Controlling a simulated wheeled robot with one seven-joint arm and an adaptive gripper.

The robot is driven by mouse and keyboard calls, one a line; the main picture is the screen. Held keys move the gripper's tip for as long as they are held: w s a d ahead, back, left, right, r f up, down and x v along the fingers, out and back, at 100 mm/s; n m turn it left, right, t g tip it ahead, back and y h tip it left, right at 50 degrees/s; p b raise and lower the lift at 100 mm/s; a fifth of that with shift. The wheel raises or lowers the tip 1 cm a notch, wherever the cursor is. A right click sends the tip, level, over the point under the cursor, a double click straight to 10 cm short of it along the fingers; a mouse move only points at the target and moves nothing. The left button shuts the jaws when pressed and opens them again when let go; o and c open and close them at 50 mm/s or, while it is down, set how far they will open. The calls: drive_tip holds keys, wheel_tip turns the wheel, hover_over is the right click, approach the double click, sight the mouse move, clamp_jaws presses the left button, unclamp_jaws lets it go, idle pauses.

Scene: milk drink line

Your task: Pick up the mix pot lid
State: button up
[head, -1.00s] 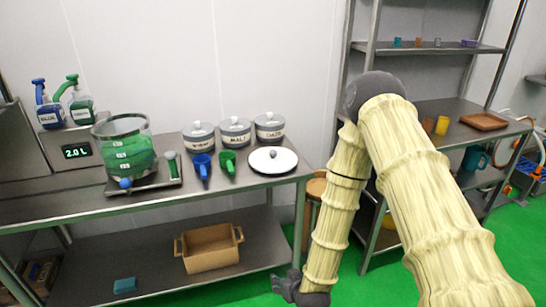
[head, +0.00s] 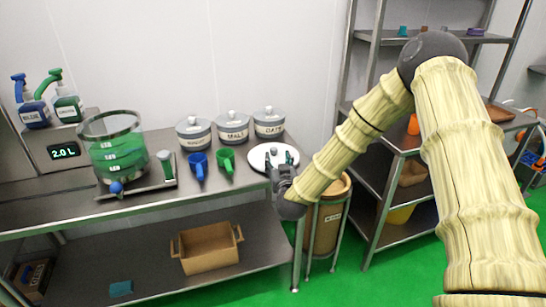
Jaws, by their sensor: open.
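My gripper (head: 279,163) is open, in front of and over the right part of the lid. Its fingers hide part of the lid, and the knob shows just by them. I cannot tell whether the fingers touch the knob. The glass mix pot (head: 112,145) stands at the left of the table, with green bands showing and its top uncovered.
Labelled lidded canisters (head: 232,127) stand behind the lid. A blue scoop (head: 198,168) and a green scoop (head: 227,162) lie left of it. A cardboard box (head: 208,250) is on the lower shelf.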

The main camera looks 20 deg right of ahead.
sight(275, 151)
drive_tip(key=shift+w+d+p, duration=0.15)
drive_tip(key=shift+w+p, duration=0.1)
drive_tip(key=shift+w, duration=1.3)
drive_tip(key=shift+w+d+p, duration=0.15)
drive_tip(key=shift+w+p, duration=0.05)
drive_tip(key=shift+w, duration=1.3)
clamp_jaws()
